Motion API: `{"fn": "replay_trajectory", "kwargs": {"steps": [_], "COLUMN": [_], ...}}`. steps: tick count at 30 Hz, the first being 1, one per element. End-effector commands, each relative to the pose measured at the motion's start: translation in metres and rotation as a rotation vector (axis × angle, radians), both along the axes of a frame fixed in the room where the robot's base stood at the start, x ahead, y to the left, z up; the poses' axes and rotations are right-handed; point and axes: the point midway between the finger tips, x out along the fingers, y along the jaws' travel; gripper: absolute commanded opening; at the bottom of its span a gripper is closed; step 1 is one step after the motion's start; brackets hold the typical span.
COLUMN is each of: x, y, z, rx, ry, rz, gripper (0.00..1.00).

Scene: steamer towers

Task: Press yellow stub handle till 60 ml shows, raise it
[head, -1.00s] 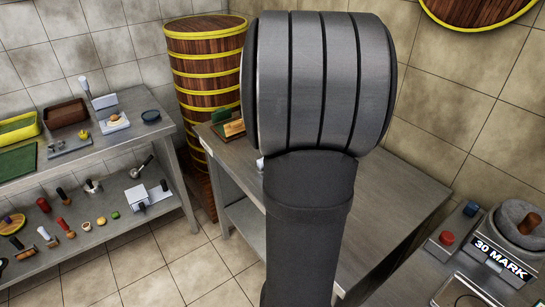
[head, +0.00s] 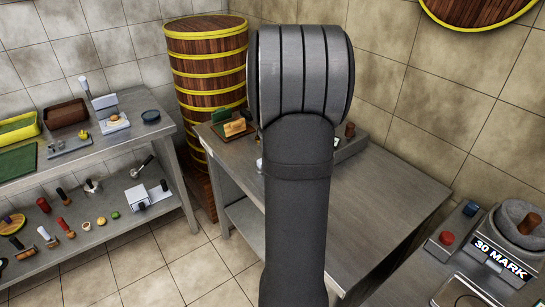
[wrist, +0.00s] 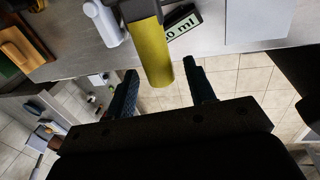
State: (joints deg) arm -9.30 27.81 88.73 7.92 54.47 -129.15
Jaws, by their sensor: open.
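The yellow stub handle (wrist: 154,55) points toward the camera in the wrist view. My gripper (wrist: 162,72) is open, with one dark finger on each side of the handle; I see gaps and no clear contact. A pale label (wrist: 184,27) beside the handle ends in "0 ml"; its first part is partly hidden by the handle, so the full reading is unclear. In the head view my arm hides the gripper and the handle.
A white rounded part (wrist: 103,22) stands left of the handle. A brown wooden item (head: 236,127) stands on the metal table (head: 380,200), whose front right is bare. A grey unit with a brown knob (head: 350,130) shows behind my arm. A "30 MARK" device (head: 503,257) is at right.

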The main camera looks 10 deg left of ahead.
Motion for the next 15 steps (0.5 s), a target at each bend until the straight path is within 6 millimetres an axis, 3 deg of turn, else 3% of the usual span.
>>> {"fn": "replay_trajectory", "kwargs": {"steps": [6,13,15], "x": [0.0,0.0,0.0001], "y": [0.0,-0.0001,-0.0001], "z": [-0.0002,-0.0001,0.0], "rx": [0.0,0.0,0.0], "ry": [0.0,0.0,0.0], "rz": [0.0,0.0,0.0], "gripper": [0.47,0.02,0.0]}}
